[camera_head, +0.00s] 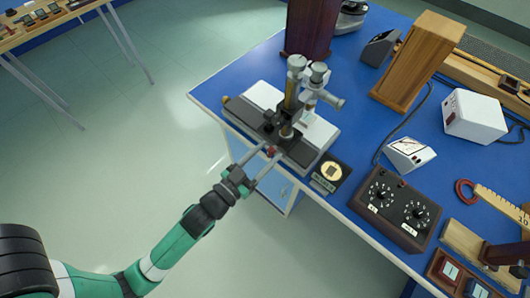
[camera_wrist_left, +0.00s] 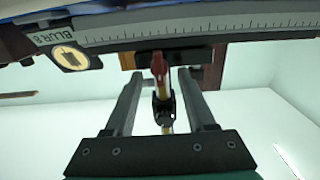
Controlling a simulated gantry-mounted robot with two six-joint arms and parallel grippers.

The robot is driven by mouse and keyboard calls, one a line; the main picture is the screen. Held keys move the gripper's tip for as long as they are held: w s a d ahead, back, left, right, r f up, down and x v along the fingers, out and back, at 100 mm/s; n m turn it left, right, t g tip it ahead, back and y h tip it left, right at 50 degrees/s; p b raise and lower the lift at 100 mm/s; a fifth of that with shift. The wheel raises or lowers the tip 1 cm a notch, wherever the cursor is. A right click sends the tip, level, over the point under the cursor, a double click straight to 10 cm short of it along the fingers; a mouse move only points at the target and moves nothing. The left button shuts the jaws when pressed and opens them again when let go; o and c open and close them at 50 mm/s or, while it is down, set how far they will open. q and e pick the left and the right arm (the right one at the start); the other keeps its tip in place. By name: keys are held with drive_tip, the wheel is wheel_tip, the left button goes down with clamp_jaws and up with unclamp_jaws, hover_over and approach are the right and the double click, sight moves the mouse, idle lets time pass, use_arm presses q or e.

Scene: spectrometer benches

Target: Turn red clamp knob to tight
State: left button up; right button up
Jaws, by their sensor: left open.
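The red clamp knob (camera_head: 271,150) shows as a small red spot on the near side of the microscope-like instrument (camera_head: 290,115), at the left end of the blue bench. In the left wrist view the red knob (camera_wrist_left: 158,65) points toward me, in the gap between the fingers. My left gripper (camera_head: 267,153) is open, with its fingers reaching to either side of the knob. In the left wrist view my left gripper (camera_wrist_left: 160,76) shows a clear gap between each finger and the knob. My right gripper is not in view.
A dark box with two dials (camera_head: 395,208) stands further right. A scale bar (camera_wrist_left: 200,27) crosses the upper left wrist view. Open floor (camera_head: 150,130) lies left of the bench.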

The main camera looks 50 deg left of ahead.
use_arm(q)
clamp_jaws()
idle(0.5)
drive_tip(key=m+p, duration=0.1)
drive_tip(key=m, duration=0.2)
drive_tip(key=shift+d+m, duration=0.15)
drive_tip(key=shift+m, duration=0.15)
drive_tip(key=m, duration=0.2)
drive_tip(key=m+p, duration=0.1)
drive_tip(key=m, duration=0.1)
drive_tip(key=shift+d+f+m, duration=0.1)
drive_tip(key=shift+d+m, duration=0.1)
drive_tip(key=shift+m, duration=0.1)
drive_tip(key=m, duration=0.2)
drive_tip(key=m+p, duration=0.1)
drive_tip(key=m, duration=0.2)
drive_tip(key=shift+d+f, duration=0.1)
drive_tip(key=shift+f, duration=0.1)
drive_tip(key=shift+f+m+p, duration=0.15)
drive_tip(key=shift+m, duration=1.05)
drive_tip(key=shift+f+m+p, duration=0.1)
drive_tip(key=shift+m+p, duration=0.05)
drive_tip(key=shift+m, duration=1.05)
